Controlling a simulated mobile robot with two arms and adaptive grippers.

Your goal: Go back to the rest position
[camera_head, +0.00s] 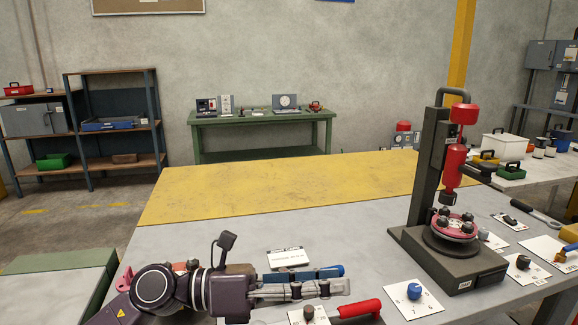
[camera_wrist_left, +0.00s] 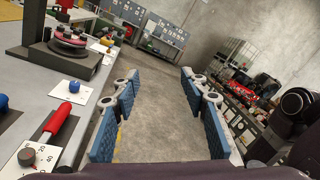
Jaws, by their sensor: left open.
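My left gripper (camera_head: 341,279) reaches in from the lower left over the front of the grey table in the head view, pointing right. In the left wrist view its two blue-padded fingers stand wide apart (camera_wrist_left: 160,80), with only floor seen between them. A red flanged spool (camera_head: 455,224) with dark knobs sits on the turntable of a black press stand (camera_head: 462,262) at the right. The spool also shows at the upper left of the wrist view (camera_wrist_left: 70,35). The gripper is well apart from it. My right gripper is not in view.
A red-handled tool (camera_head: 360,308), a blue knob on a white card (camera_head: 414,291) and a white label block (camera_head: 288,257) lie near the gripper. The yellow strip (camera_head: 290,190) at the table's back is clear. A green bench (camera_head: 262,118) stands behind.

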